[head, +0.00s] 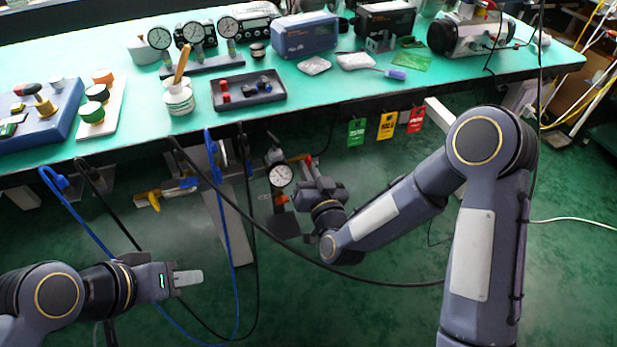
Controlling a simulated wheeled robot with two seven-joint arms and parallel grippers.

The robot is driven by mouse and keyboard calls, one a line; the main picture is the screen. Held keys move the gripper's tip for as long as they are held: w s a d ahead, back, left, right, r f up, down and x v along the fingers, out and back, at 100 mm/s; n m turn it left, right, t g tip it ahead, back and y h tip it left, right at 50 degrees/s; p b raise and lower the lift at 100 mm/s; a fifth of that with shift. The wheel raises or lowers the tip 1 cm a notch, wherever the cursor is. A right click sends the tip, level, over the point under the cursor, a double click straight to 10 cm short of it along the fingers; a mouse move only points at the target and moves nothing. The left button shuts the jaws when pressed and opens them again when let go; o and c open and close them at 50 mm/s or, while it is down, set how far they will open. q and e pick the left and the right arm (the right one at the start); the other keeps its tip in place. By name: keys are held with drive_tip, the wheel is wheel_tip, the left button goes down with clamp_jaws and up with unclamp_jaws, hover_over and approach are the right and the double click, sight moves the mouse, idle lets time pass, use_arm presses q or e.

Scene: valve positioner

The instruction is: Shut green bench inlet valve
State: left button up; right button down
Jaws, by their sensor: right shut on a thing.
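A pipe run with a round white gauge (280,175) hangs under the front of the green bench (330,110). An orange-red valve handle (300,159) shows just right of the gauge. My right gripper (312,186) is beside the gauge, at the handle, and is shut on what appears to be it; its fingertips are mostly hidden by its own body. A yellow valve handle (148,199) sits on the pipe further left. My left gripper (188,278) is low at the left, away from the pipes, with nothing visible in it. Only one pale finger shows clearly, so its opening is unclear.
Blue and black hoses (222,215) hang from the bench front and loop across the space between my arms. Green, yellow and red tags (387,126) hang under the bench edge. Gauges, boxes and a parts tray (248,103) stand on top. The green floor at lower centre is free except for hoses.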

drive_tip(key=shift+f+n+b, duration=0.1)
drive_tip(key=shift+n+b, duration=1.2)
drive_tip(key=shift+n, duration=0.6)
drive_tip(key=c, duration=1.5)
unclamp_jaws()
drive_tip(key=v, duration=0.8)
drive_tip(key=shift+w, duration=0.1)
